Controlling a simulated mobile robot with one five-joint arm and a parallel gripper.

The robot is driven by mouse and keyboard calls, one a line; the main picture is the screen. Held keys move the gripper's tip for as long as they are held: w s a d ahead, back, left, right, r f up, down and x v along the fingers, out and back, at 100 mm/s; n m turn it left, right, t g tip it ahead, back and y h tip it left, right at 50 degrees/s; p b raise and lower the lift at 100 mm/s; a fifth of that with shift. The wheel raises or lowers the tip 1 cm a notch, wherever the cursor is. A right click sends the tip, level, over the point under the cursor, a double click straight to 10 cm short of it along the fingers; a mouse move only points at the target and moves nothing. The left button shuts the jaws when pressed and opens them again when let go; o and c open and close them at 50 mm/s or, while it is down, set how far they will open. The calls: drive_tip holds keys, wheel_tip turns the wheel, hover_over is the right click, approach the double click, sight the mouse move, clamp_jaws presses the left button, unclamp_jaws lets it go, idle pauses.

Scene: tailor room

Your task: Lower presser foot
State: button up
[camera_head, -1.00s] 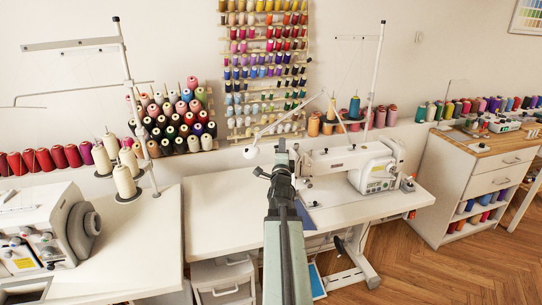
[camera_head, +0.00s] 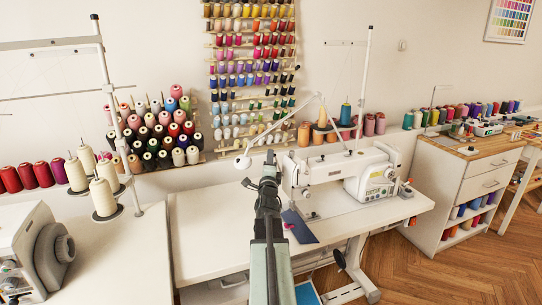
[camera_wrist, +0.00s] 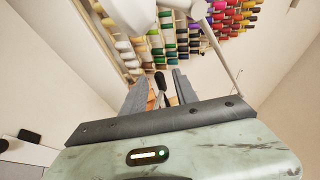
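The white sewing machine (camera_head: 345,163) stands on a white table (camera_head: 215,215), right of my arm in the head view. Its needle end (camera_head: 291,178) is just right of my gripper (camera_head: 269,160). The presser foot is too small and too close to my arm to make out. A dark blue cloth (camera_head: 303,232) lies below the needle end. In the wrist view my gripper (camera_wrist: 160,92) has its two grey fingers apart. A small black rounded piece (camera_wrist: 160,78) shows between them; I cannot tell whether they touch it.
A white lamp (camera_head: 243,162) on a thin arm reaches over the table behind my gripper. A thread stand (camera_head: 362,75) rises behind the machine. Another machine (camera_head: 35,255) and cream thread cones (camera_head: 104,195) stand at left. A drawer cabinet (camera_head: 450,190) stands at right.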

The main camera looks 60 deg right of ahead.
drive_tip(key=shift+x, duration=1.25)
drive_tip(key=shift+s, duration=0.1)
clamp_jaws()
